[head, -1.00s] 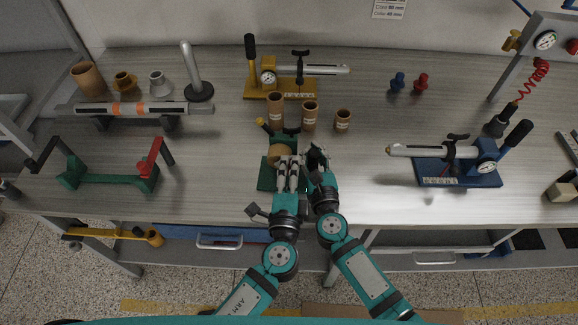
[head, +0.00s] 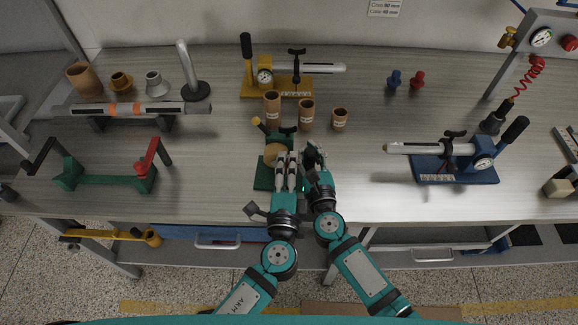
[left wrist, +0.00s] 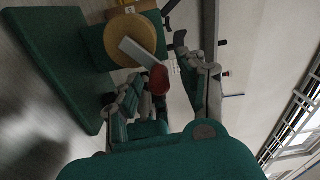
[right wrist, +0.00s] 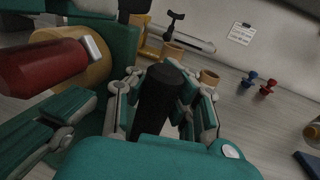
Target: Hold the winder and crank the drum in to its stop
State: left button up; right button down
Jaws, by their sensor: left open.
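The winder has a green base (head: 265,176) and a tan drum (head: 273,153), at the front edge of the bench. In the left wrist view the drum (left wrist: 131,40) carries a grey crank arm (left wrist: 139,52) ending in a red knob (left wrist: 158,79). My left gripper (head: 286,156) is open, with the red knob between its fingers, nearer one finger. My right gripper (head: 312,152) has its fingers against both sides of a black upright handle (right wrist: 158,97). The red knob (right wrist: 40,68) is left of it in the right wrist view. The drum's underside is hidden.
Cardboard tubes (head: 306,115) stand just behind the winder. A yellow-based tool (head: 277,86) is behind them, and a blue-based one (head: 455,168) stands to the right. A green stand (head: 108,179) with cranks is at left. Bare bench lies between the winder and the blue-based tool.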

pick_arm(q)
jog(key=s, duration=1.2)
jog(key=shift+a, duration=0.4)
jog(key=w+n, duration=0.4)
jog(key=w, duration=0.1)
jog(key=w+n, duration=0.4)
jog(key=w, duration=0.1)
jog(key=shift+w+d+n, duration=0.1)
jog(key=shift+d+n, duration=0.1)
jog(key=shift+n, duration=0.2)
grip_shut()
